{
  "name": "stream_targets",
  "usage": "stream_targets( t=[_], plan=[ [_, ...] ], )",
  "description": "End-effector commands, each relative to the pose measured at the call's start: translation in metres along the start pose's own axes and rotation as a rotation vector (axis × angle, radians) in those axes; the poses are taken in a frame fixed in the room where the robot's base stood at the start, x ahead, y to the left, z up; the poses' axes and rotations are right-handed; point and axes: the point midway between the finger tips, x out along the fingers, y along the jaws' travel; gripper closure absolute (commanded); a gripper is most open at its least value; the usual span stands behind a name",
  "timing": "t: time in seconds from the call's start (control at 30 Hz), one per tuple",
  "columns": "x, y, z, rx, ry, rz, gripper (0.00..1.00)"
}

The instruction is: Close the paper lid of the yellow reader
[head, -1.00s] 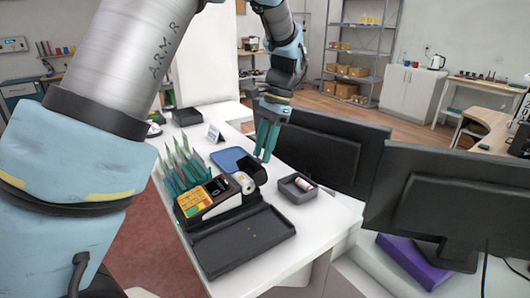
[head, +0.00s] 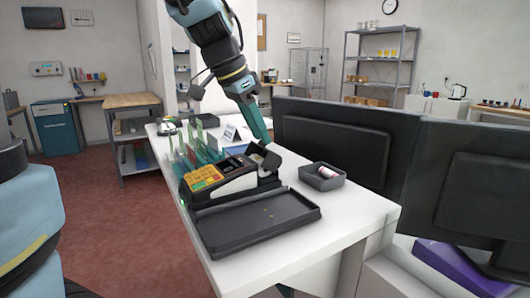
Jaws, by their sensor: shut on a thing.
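The yellow reader (head: 205,177) stands on the white counter, its yellow keypad facing me on the left of a dark body. Its dark paper lid (head: 266,161) is raised at the reader's far right end. A little of the pale paper roll shows beside the lid. My gripper (head: 264,140) comes down from above with its teal fingers together at the lid's upper edge, shut on the lid. The exact contact is small and partly hidden by the lid.
An empty black tray (head: 255,222) lies in front of the reader. Upright green panels (head: 182,150) stand behind left. Two monitors (head: 335,140) border the counter's right side.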

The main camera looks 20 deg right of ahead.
Motion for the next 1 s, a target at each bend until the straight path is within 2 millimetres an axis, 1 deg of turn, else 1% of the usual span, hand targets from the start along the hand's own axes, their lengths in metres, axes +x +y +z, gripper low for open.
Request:
stream_targets(
  t=[0.03, 0.7, 1.0],
  plan=[
    [0.009, 0.000, 0.008, -0.002, 0.032, -0.003, 1.00],
    [0.013, 0.000, 0.040, 0.000, 0.404, -0.002, 1.00],
    [0.013, 0.000, 0.048, 0.000, 0.522, -0.001, 1.00]
  ],
)
